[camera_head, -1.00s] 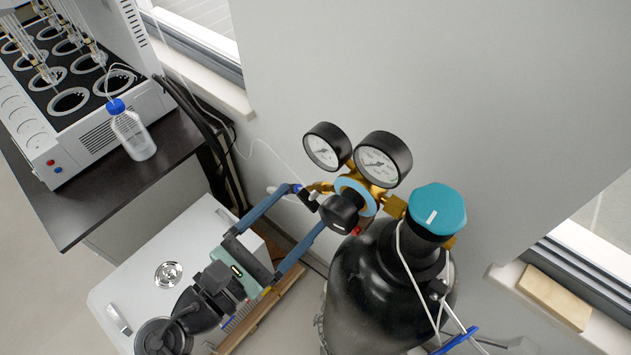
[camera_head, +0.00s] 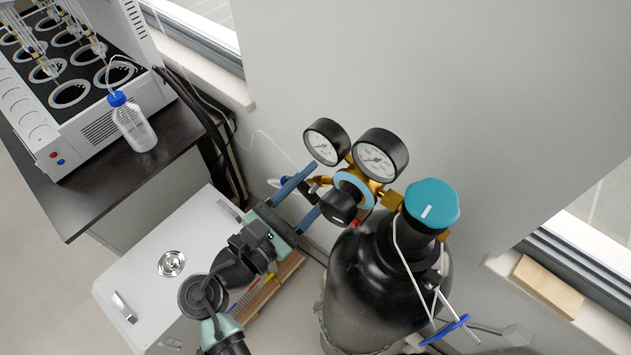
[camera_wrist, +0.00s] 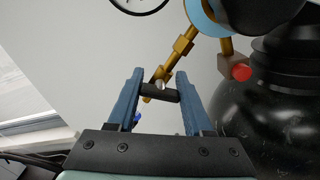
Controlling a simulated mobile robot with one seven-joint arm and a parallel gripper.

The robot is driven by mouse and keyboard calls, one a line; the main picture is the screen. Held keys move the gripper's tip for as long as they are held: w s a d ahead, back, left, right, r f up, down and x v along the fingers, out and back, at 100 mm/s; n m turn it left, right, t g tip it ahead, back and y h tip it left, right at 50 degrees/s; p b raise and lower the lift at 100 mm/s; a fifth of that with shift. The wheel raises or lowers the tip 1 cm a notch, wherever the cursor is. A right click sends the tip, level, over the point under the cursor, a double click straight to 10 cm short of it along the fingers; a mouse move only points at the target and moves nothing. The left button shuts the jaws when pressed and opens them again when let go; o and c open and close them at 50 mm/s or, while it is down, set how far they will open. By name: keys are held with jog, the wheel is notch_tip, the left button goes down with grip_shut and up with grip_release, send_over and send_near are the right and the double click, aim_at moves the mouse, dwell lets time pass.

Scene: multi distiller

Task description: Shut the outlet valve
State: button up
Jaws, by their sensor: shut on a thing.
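The outlet valve is a small black bar-shaped handle (camera_wrist: 160,93) on a brass stem, seen in the wrist view. My gripper (camera_wrist: 157,88) has its two blue fingers on either side of the handle, shut on its ends. In the head view my gripper (camera_head: 316,187) reaches the left side of the brass regulator (camera_head: 372,184). The valve handle is mostly hidden there between the fingers. The regulator has two round gauges (camera_head: 376,161) and a black front knob (camera_head: 339,207).
A black gas cylinder (camera_head: 362,285) with a teal cap (camera_head: 431,203) stands to the right. A white cabinet (camera_head: 150,235) is below my arm. A dark bench (camera_head: 85,190) with a distiller and a blue-capped bottle (camera_head: 133,127) is at left.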

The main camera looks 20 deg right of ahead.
grip_shut()
jog(key=shift+f+m+b, duration=0.1)
jog(key=shift+m+b, duration=0.4)
jog(key=shift+m, duration=0.3)
jog(key=shift+m+b, duration=0.4)
jog(key=shift+m, duration=0.6)
jog(key=o, duration=0.9)
grip_release()
